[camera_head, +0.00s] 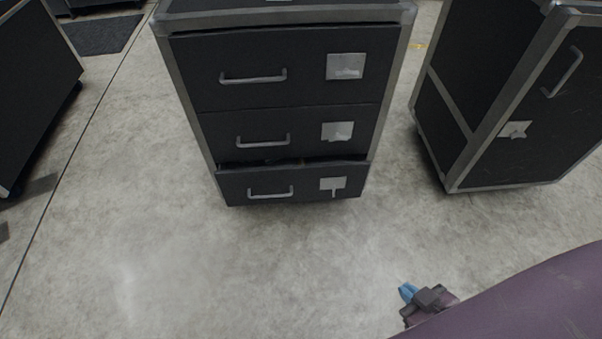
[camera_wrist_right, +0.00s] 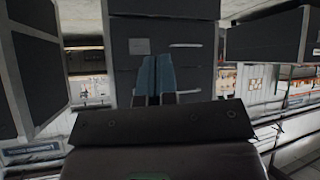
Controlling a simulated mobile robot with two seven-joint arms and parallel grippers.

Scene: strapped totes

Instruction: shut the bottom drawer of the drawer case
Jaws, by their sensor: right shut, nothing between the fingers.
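The black drawer case (camera_head: 190,105) with grey metal edges stands in the upper middle of the head view. Its bottom drawer (camera_head: 296,188) sticks out a little, with a dark gap above its front; the two drawers above look closed. The bottom drawer has a grey bar handle (camera_head: 270,193) and a pale label (camera_head: 333,184). My right gripper (camera_head: 405,291), with blue fingertips, is low in the head view, in front of the case and to its right, apart from the drawer. Its blue fingers are together and empty in the right wrist view (camera_wrist_right: 154,76). My left gripper is not in view.
Another black case (camera_head: 510,90) with a handle stands to the right of the drawer case. A black case (camera_head: 35,80) stands at the left edge. A dark mat (camera_head: 103,35) lies at the upper left. The concrete floor (camera_head: 210,260) before the drawer is clear.

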